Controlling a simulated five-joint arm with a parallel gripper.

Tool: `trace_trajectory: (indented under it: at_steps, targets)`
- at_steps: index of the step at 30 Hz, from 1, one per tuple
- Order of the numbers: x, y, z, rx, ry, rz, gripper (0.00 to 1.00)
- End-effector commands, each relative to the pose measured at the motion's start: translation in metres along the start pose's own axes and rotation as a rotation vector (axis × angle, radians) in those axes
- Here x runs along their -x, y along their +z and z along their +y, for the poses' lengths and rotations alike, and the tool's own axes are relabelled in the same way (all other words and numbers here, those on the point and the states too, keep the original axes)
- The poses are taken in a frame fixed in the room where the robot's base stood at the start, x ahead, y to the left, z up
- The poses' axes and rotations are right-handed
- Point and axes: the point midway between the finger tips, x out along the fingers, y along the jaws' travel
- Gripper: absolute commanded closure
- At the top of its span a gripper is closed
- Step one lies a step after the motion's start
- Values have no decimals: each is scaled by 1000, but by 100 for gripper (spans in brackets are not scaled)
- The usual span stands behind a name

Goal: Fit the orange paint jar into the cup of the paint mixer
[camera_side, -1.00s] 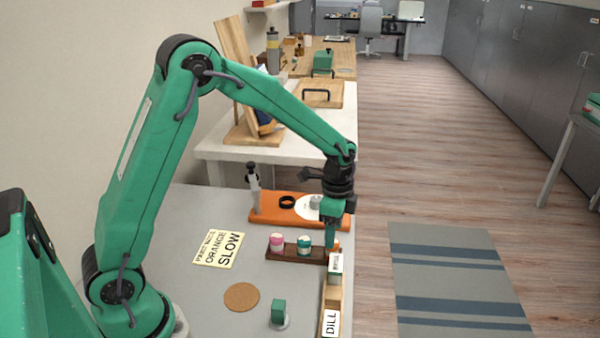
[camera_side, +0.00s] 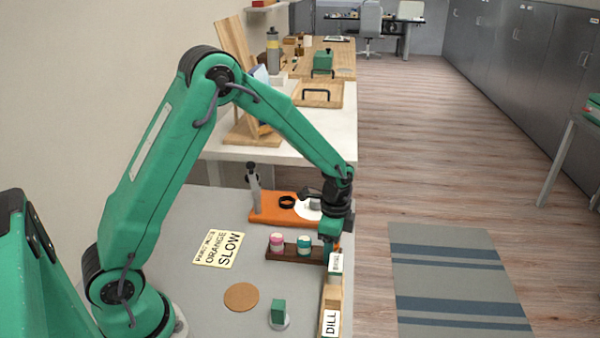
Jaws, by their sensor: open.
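The paint mixer (camera_side: 268,214) has an orange base, a black ring (camera_side: 287,202), a grey upright post at its left and a pale round disc, partly behind my wrist. In front of it, a dark wooden rack (camera_side: 290,258) holds a pink jar (camera_side: 277,240) and a teal jar (camera_side: 304,243). My gripper (camera_side: 328,258) is open, pointing down at the rack's right end. I cannot make out the orange paint jar; the gripper covers that end of the rack. Whether the fingers straddle or touch anything is hidden.
A card (camera_side: 219,248) reading "ORANGE SLOW" lies at the left. A cork disc (camera_side: 241,297) and a green block (camera_side: 278,311) on a clear round base are in front. A narrow wooden box (camera_side: 331,300) with a "DILL" label runs along the right edge.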

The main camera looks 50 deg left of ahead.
Motion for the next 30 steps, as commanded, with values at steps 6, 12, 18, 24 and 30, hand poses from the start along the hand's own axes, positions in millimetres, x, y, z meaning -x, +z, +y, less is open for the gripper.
trace_trajectory:
  at_steps: [6,12,18,24,30]
  targets:
    - [0,0,0,0,0,0,65]
    - [0,0,0,0,-1,1,93]
    - [1,0,0,0,-1,1,93]
    - [9,0,-1,0,-2,1,93]
    - [32,-1,-1,0,-4,3,93]
